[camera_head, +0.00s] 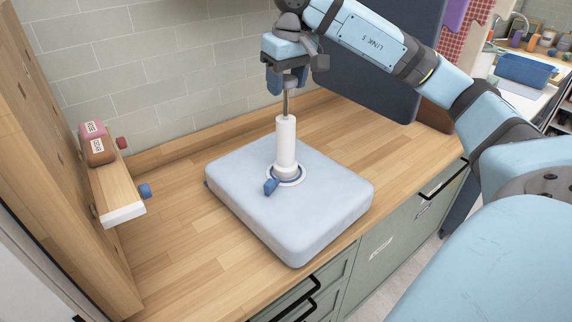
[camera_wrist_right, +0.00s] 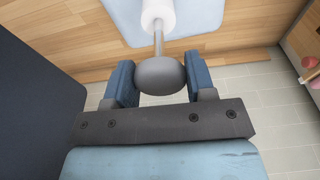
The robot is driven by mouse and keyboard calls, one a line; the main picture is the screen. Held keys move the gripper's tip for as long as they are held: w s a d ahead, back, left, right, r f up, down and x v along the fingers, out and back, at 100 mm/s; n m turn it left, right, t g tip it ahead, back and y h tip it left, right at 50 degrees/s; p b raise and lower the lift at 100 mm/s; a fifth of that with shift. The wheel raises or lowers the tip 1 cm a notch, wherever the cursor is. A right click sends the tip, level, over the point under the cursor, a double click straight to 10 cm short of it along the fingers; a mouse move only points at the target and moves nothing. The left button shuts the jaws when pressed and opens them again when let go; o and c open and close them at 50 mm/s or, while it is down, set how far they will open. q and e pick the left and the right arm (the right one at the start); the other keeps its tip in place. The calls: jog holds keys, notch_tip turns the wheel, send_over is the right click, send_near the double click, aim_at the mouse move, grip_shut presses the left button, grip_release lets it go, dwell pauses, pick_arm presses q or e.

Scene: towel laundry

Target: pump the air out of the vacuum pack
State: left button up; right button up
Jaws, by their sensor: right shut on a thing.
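The vacuum pack (camera_head: 325,205) is a plump, light blue square cushion shape lying flat on the wooden counter. A white cylindrical pump (camera_head: 286,140) stands upright on a round valve on its top face, with a small blue lever (camera_head: 271,187) beside its foot. The pump's metal rod is drawn out above the cylinder. My right gripper (camera_head: 287,80) is above the pump, shut on the pump handle. In the right wrist view, the grey rounded handle (camera_wrist_right: 160,76) sits between the two blue fingers of the right gripper (camera_wrist_right: 160,88). My left gripper is not in view.
A small wooden shelf (camera_head: 118,190) at the left holds a pink and a brown labelled item. A tiled wall stands behind the counter (camera_head: 170,260). A dark upright panel (camera_head: 375,85) is close behind my right arm. Counter to the left of the pack is clear.

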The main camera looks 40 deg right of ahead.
aim_at(285, 118)
jog(key=shift+f, duration=0.5)
jog(key=shift+f+b, duration=1.15)
jog(key=shift+f, duration=0.15)
jog(key=shift+f+b, duration=0.75)
jog(key=shift+f, duration=0.25)
jog(key=shift+r+p, duration=0.55)
jog(key=shift+r, duration=0.15)
jog(key=shift+r+p, duration=1.35)
jog(key=shift+r, duration=0.55)
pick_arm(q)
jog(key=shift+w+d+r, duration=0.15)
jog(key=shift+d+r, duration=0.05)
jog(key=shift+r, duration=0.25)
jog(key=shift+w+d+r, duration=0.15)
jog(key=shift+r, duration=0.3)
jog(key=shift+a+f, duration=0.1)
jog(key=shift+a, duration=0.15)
